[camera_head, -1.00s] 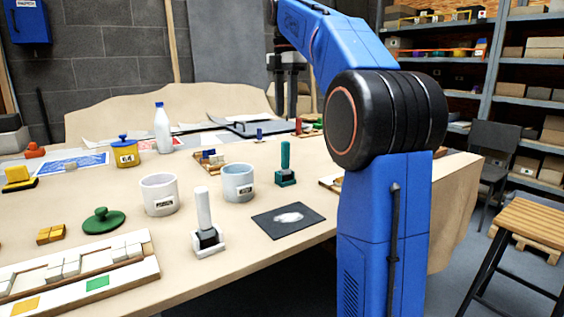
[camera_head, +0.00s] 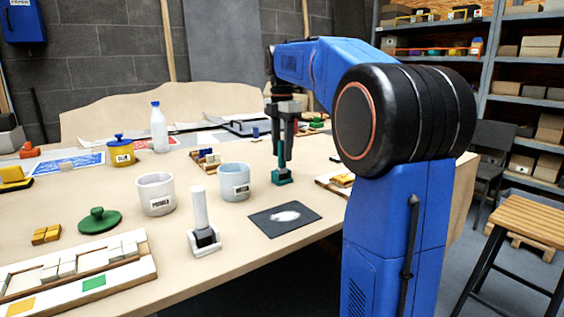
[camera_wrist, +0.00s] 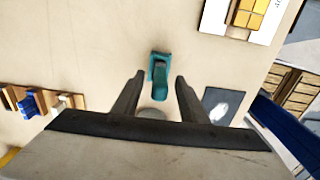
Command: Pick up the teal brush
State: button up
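The teal brush (camera_head: 282,177) stands upright on the table, to the right of the two cups and behind the dark mat. In the wrist view the teal brush (camera_wrist: 159,68) lies ahead, centred between the fingertips. My gripper (camera_head: 284,158) points down over it, with its fingers around or close beside the handle and partly hiding it. In the wrist view my gripper (camera_wrist: 160,76) is open, one finger on each side of the brush, with gaps showing. I cannot tell whether either finger touches it.
A white-handled upright tool (camera_head: 201,220) and a dark mat (camera_head: 272,228) with a pale patch are nearer the front. Two cups (camera_head: 156,194) (camera_head: 235,182) stand left of the brush. A tray with yellow blocks (camera_head: 329,185) is to its right. Bare table surrounds the brush.

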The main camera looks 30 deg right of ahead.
aim_at(282, 168)
jog(key=shift+f, duration=1.5)
grip_shut()
jog(key=shift+r, duration=0.1)
